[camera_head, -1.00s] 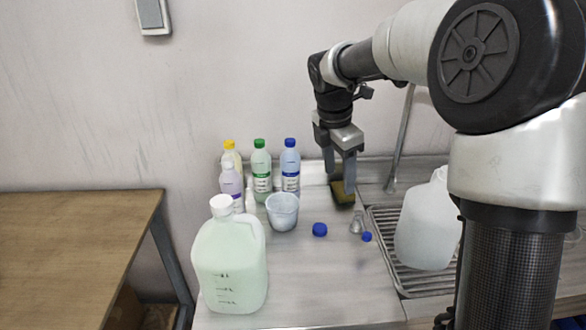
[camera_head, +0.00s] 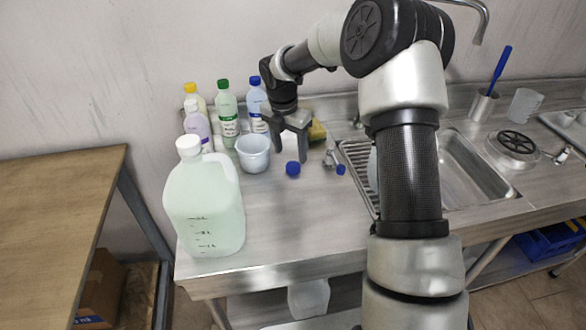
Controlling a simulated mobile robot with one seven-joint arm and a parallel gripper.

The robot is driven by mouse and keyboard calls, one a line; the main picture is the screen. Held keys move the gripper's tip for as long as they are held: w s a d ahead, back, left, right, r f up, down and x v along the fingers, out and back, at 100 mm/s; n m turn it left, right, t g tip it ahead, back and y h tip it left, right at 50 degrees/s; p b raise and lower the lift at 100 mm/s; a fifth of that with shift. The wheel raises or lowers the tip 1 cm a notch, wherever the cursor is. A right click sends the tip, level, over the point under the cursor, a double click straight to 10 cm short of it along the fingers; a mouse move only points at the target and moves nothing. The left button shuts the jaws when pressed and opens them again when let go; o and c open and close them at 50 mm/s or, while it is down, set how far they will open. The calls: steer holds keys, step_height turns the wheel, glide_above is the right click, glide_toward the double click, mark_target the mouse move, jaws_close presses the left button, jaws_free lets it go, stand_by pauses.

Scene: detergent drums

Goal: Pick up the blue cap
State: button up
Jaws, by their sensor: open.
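A round blue cap (camera_head: 293,169) lies on the metal counter right of the white cup. A smaller blue cap (camera_head: 340,170) lies to its right, beside a small clear item. A bottle at the back also wears a blue cap (camera_head: 255,80). My gripper (camera_head: 289,153) points down with its fingers apart and empty. It appears just behind or above the larger loose cap, near the cup's right side. I cannot tell its exact height, and no contact with the cap shows.
The white cup (camera_head: 253,155) stands close to my gripper's left. Several bottles stand behind it, including a green-capped one (camera_head: 228,115). A large jug (camera_head: 204,206) stands front left. A yellow-black sponge (camera_head: 316,130) lies behind my gripper. The front counter is clear.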

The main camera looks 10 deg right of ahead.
mark_target(293, 165)
steer(key=shift+w+d+f+b, duration=0.1)
steer(key=shift+d+f, duration=0.05)
steer(key=shift+f, duration=0.75)
steer(key=shift+w+d+f+b, duration=0.1)
steer(key=shift+f, duration=0.85)
steer(key=shift+w+d+f+b, duration=0.1)
steer(key=shift+d+f, duration=0.05)
steer(key=shift+f, duration=0.75)
steer(key=shift+c, duration=0.5)
steer(key=c, duration=1)
